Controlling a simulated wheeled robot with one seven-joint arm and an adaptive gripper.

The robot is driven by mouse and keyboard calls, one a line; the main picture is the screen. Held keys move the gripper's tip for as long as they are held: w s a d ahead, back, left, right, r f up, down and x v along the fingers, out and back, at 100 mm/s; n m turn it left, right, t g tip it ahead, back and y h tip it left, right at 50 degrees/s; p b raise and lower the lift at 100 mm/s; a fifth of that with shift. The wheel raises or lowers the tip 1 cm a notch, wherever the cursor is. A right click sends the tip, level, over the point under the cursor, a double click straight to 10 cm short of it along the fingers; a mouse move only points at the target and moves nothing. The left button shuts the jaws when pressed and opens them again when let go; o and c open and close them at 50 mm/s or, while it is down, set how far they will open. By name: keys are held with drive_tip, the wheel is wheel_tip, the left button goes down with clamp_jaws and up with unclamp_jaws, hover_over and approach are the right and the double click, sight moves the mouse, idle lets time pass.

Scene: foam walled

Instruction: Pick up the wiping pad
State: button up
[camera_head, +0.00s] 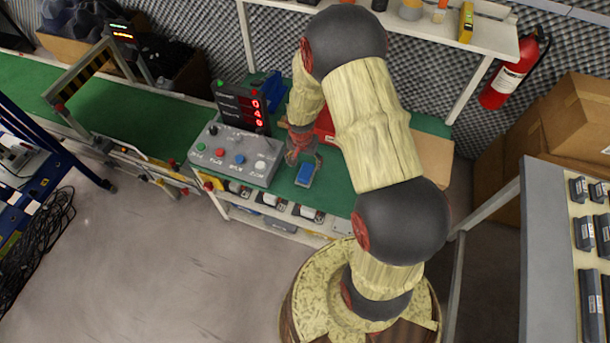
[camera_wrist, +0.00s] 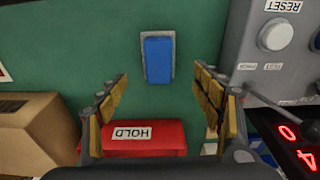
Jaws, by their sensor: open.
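The wiping pad appears to be the small blue block with a grey edge (camera_head: 306,174), lying on the green bench top near its front edge. In the wrist view the blue pad (camera_wrist: 158,60) is flat and upper centre, fully visible. My gripper (camera_head: 302,157) is over the bench just behind the pad in the head view. In the wrist view my gripper (camera_wrist: 161,80) is open, with one finger on each side of the picture and nothing between them. The pad shows between and beyond the fingertips, apart from them.
A grey control box with buttons (camera_head: 235,155) stands left of the pad, with a red digit display (camera_head: 243,106) behind it. A red box labelled HOLD (camera_wrist: 145,138) and a cardboard box (camera_wrist: 38,130) are also on the bench. Bare green surface (camera_wrist: 90,50) surrounds the pad.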

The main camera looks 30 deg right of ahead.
sight(306, 171)
drive_tip(key=shift+w+d+f+b, duration=0.15)
drive_tip(key=shift+f+b, duration=0.65)
drive_tip(key=shift+f, duration=1.15)
drive_tip(key=shift+s+d+f+b, duration=0.15)
drive_tip(key=shift+f+b, duration=0.6)
drive_tip(key=shift+f, duration=1.2)
drive_tip(key=shift+w, duration=0.1)
drive_tip(key=shift+c, duration=1.4)
drive_tip(key=c, duration=1.1)
drive_tip(key=shift+r, duration=0.15)
